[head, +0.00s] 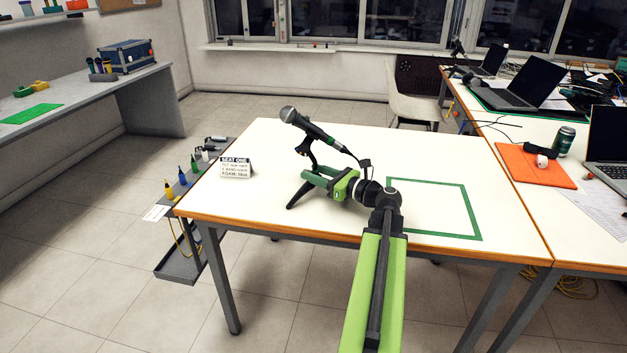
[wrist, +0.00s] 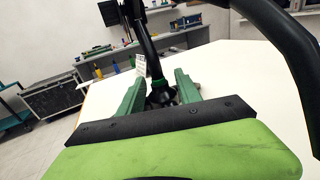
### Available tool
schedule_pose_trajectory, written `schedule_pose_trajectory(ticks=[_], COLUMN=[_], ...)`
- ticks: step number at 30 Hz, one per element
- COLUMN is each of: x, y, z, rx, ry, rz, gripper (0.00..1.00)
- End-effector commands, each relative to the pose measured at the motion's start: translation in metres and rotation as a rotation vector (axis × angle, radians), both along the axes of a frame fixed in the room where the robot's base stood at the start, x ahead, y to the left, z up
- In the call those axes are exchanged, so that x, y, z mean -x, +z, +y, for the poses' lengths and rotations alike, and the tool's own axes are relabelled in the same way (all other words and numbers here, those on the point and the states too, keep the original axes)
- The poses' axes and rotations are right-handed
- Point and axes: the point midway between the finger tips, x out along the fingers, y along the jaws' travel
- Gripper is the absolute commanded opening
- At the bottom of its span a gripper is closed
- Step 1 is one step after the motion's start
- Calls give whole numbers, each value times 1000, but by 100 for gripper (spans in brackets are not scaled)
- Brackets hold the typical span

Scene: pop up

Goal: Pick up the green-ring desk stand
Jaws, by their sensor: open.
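The desk stand (head: 311,157) is black and holds a grey-headed microphone (head: 293,117) tilted over the white table. In the wrist view the stand's black post (wrist: 146,45) rises between my fingers, with a green ring (wrist: 157,79) low on it above a dark hub (wrist: 161,96). My gripper (head: 312,177) reaches in low at the stand in the head view. In the wrist view my gripper (wrist: 159,77) is open, one green finger on each side of the post. Gaps to the post are visible; contact cannot be told. The stand's foot is partly hidden by my gripper.
A small printed card (head: 235,168) stands left of the stand. A green outlined rectangle (head: 472,212) marks bare tabletop at right. A black cable (head: 345,151) trails from the microphone. A side shelf with coloured bottles (head: 182,176) adjoins the table's left edge. Laptops (head: 527,84) are far right.

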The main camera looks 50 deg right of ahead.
Motion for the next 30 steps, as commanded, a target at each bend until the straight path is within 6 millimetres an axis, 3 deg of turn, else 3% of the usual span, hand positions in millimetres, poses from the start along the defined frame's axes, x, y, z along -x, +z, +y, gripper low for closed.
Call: schedule_pose_trajectory(ticks=[1, 11, 30], x=[0, 1, 1], y=[0, 0, 0], z=[0, 0, -1], rx=[0, 0, 0], ry=[0, 0, -1], rz=[0, 0, 0], gripper=[41, 0, 0])
